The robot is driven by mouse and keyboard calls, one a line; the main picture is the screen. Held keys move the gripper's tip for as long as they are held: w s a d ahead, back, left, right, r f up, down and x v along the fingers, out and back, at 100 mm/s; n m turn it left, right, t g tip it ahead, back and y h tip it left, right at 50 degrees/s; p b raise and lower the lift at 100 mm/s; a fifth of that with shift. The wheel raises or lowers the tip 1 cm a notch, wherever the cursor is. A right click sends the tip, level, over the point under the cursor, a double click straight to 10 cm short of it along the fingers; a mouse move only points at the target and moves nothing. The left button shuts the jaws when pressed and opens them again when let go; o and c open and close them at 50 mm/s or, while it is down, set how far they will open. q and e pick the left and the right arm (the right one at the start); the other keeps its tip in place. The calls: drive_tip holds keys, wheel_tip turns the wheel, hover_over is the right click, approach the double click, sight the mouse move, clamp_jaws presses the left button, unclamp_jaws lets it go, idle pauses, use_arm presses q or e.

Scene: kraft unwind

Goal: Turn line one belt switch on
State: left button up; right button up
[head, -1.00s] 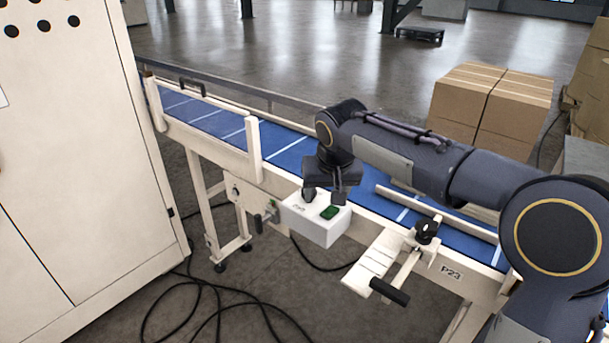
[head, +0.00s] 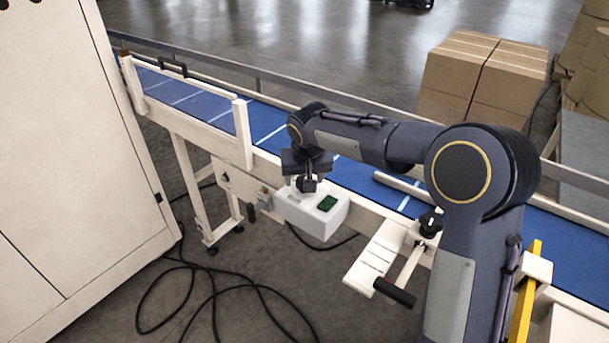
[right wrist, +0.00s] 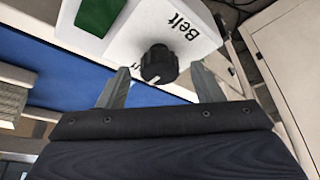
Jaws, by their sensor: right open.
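The white belt switch box (head: 318,219) is fixed to the near side of the blue conveyor, with a green button or lamp (head: 327,203) on its top. My right gripper (head: 308,187) is over the left part of the box, fingers pointing down. In the right wrist view the open fingers (right wrist: 162,88) stand either side of the knob, with gaps visible. My left gripper is not in view.
A blue belt conveyor (head: 262,128) runs behind the box, with white side rails. A bracket with a black handle (head: 395,292) juts out to the right. A tall white cabinet (head: 75,150) stands left. Black cables (head: 215,270) lie on the floor. Cardboard boxes (head: 480,80) are behind.

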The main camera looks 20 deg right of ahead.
drive_tip(key=c, duration=1)
drive_tip(key=shift+o, duration=0.2)
